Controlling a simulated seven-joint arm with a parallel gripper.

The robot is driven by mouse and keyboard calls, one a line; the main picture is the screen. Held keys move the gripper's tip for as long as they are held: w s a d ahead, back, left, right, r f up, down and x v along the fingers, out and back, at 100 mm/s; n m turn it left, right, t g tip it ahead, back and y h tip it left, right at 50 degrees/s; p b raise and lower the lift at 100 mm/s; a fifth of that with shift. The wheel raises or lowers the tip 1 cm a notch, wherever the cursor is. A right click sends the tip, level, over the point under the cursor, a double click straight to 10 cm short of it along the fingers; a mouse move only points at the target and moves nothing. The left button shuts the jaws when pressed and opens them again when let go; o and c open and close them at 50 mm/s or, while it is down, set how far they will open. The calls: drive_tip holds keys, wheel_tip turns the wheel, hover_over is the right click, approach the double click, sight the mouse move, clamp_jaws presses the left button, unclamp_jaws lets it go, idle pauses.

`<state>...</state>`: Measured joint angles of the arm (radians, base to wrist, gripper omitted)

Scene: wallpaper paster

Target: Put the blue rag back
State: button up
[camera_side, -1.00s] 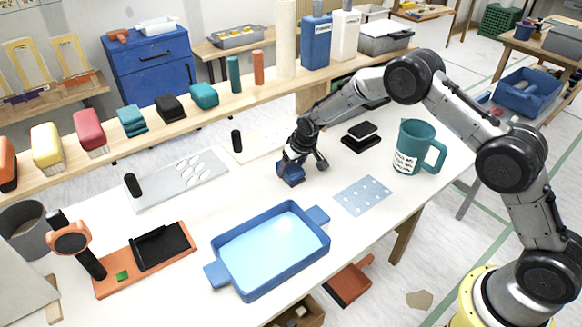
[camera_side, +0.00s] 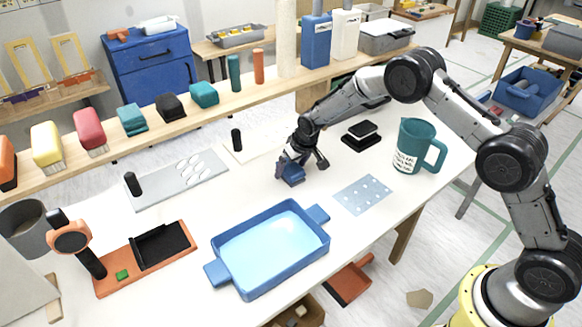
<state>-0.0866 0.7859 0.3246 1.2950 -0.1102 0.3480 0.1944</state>
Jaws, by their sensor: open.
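The blue rag (camera_side: 292,176) is a small dark blue folded block on the white table (camera_side: 232,204), behind the blue tray. My gripper (camera_side: 301,168) is right at it, pointing down. Its jaws are open, one finger by the rag and the other apart to the right. The left finger partly covers the rag, so I cannot tell whether they touch.
The blue tray (camera_side: 311,256) of light blue liquid stands in front. A dotted blue sheet (camera_side: 363,194), a black block on a pad (camera_side: 361,137) and a teal jug (camera_side: 415,147) are to the right. A grey board (camera_side: 155,190) lies left. A wooden shelf (camera_side: 265,86) runs behind.

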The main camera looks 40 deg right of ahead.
drive_tip(key=v, duration=1.3)
drive_tip(key=shift+r, duration=0.25)
drive_tip(key=s+d+r, duration=0.3)
drive_tip(key=s+r, duration=1.2)
drive_tip(key=s, duration=0.1)
drive_tip(key=s+d+t, duration=0.1)
drive_tip(key=s, duration=2.2)
drive_tip(key=shift+s+d+r, duration=0.2)
drive_tip(key=shift+s+r, duration=0.1)
drive_tip(key=shift+r, duration=0.1)
